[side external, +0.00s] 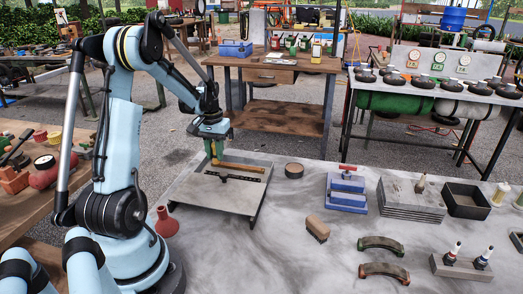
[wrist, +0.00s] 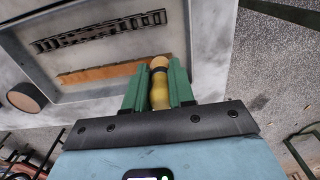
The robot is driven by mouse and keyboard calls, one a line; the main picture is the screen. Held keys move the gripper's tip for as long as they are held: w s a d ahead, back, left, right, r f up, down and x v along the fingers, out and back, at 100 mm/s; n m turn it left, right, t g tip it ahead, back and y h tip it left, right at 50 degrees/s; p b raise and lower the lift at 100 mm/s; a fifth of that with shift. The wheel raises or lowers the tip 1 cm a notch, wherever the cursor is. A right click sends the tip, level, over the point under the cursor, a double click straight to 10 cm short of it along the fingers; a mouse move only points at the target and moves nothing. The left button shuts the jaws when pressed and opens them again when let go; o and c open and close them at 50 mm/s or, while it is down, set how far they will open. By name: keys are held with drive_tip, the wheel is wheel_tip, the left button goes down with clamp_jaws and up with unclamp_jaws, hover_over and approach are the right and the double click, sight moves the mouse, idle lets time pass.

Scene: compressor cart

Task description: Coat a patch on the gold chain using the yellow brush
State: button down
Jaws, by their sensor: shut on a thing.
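My gripper (side external: 214,157) is low over the left back part of a grey tray (side external: 207,199), pointing down. In the wrist view its two green fingers (wrist: 158,82) are shut on the yellow brush (wrist: 159,95), whose rounded tan end shows between them. The brush's bristles cannot be made out. A gold-brown strip (side external: 243,167) lies along the tray beside the gripper; it also shows in the wrist view (wrist: 100,73). I cannot tell whether it touches the brush. A chain-like linked piece (side external: 232,178) lies parallel to it; it looks dark, not gold, in the wrist view (wrist: 100,32).
A dark round puck (side external: 294,170) stands right of the tray. A red funnel-like piece (side external: 166,222) stands at its front left. A blue vise (side external: 346,193), a brown block brush (side external: 317,229) and curved pads (side external: 383,244) lie further right. Bare bench lies between.

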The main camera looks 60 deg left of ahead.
drive_tip(key=shift+s+a, duration=0.35)
drive_tip(key=shift+s+a+r, duration=0.1)
drive_tip(key=shift+s+r, duration=0.05)
wheel_tip(320, 180, up, 8)
idle(0.6)
